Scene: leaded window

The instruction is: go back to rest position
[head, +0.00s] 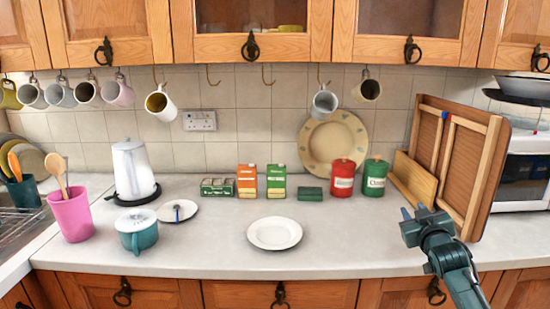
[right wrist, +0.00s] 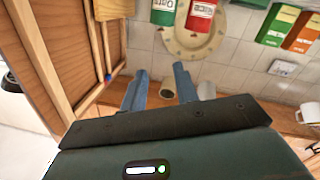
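My right gripper (head: 413,211) is in the head view at the right, in front of the worktop's right part and left of the leaning wooden framed board (head: 458,160). Its two blue fingers also show in the right wrist view (right wrist: 161,82), apart with nothing between them, so it is open and empty. The right wrist view looks upside down toward the tiled wall. My left gripper is in neither view.
A white plate (head: 274,233), red canister (head: 342,178) and green canister (head: 375,177) stand left of my right gripper. A kettle (head: 133,165), teal pot (head: 137,230) and pink cup (head: 71,214) stand at left. Mugs hang under the cabinets. Worktop around the plate is clear.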

